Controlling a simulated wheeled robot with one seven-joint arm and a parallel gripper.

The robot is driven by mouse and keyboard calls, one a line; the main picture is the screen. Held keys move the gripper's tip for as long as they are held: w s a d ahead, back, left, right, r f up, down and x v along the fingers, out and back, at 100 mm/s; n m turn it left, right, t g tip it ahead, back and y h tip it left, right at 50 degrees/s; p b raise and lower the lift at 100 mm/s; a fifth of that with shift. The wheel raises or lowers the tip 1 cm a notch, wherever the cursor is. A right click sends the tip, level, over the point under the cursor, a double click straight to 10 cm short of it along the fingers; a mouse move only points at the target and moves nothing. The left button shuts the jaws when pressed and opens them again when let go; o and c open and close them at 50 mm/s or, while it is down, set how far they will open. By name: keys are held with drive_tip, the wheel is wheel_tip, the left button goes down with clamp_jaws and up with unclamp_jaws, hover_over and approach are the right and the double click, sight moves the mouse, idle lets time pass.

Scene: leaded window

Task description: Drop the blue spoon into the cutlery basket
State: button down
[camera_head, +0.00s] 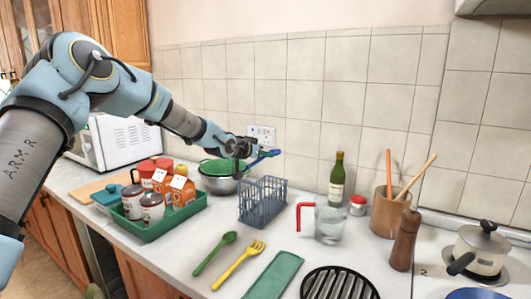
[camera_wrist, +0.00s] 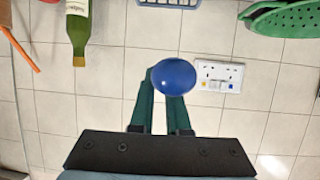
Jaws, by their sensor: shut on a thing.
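My gripper (camera_head: 240,158) is shut on the blue spoon (camera_head: 263,157) and holds it in the air above and slightly left of the cutlery basket. In the wrist view the spoon's round blue bowl (camera_wrist: 174,75) shows at the tips of the gripper (camera_wrist: 164,98); its handle is hidden. The cutlery basket (camera_head: 262,203) is a grey-blue wire basket standing upright on the counter; only its edge (camera_wrist: 168,3) shows at the top of the wrist view. I cannot see anything inside it.
A green spoon (camera_head: 214,254) and yellow fork (camera_head: 238,264) lie in front of the basket. A green colander in a metal bowl (camera_head: 217,185) stands behind left. A green tray (camera_head: 157,228) with jars and cartons is left. A glass jug (camera_head: 329,224) and a wine bottle (camera_head: 337,183) are right.

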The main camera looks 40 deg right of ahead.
drive_tip(key=shift+f+b, duration=0.3)
drive_tip(key=shift+f, duration=0.65)
drive_tip(key=c, duration=0.8)
unclamp_jaws()
drive_tip(key=shift+a, duration=0.15)
drive_tip(key=b+v, duration=0.3)
drive_tip(key=v, duration=0.7)
drive_tip(key=shift+a+r, duration=0.25)
